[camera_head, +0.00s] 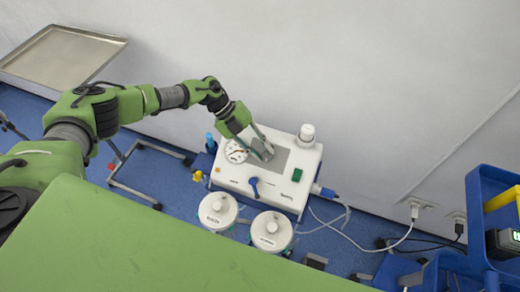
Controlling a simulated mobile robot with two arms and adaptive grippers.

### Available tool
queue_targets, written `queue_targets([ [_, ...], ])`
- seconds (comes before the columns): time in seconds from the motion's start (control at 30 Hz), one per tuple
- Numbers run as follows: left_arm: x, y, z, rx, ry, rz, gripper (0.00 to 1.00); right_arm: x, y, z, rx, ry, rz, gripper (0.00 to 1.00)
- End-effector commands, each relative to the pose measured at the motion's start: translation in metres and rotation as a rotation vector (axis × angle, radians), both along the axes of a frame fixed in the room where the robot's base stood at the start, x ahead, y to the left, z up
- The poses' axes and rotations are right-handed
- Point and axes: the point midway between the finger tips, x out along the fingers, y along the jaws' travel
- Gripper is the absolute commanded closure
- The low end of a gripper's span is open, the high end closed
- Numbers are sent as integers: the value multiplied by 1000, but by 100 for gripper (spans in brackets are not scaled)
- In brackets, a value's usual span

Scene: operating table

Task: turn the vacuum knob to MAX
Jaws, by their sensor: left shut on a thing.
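A white suction unit (228,178) stands by the wall near the middle of the head view. Its top has a round dial gauge (236,152), a grey panel (287,160), a blue lever (254,187) and a green switch (297,175). My left gripper (264,151) reaches down from the upper left onto the grey panel, right of the gauge. It is shut on the vacuum knob, which its fingers mostly hide. The knob's pointer and MAX mark cannot be read. My right gripper is not in view.
Two white-lidded canisters (218,210) (271,230) stand in front of the unit. A white cap (307,133) rises at its back right corner. Cables (352,236) run right to wall sockets. A blue cart (480,225) stands at right, a metal tray (62,55) at upper left.

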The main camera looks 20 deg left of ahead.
Motion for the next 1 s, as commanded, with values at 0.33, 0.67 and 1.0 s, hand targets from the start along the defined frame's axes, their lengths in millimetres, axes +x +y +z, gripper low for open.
queue_targets([
  [0.33,2,-8,-1,192,-5,-279,98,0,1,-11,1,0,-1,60],
  [0.67,3,-14,-2,377,-8,-535,98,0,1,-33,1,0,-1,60],
  [1.0,2,-20,-3,565,-11,-798,98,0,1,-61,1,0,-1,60],
])
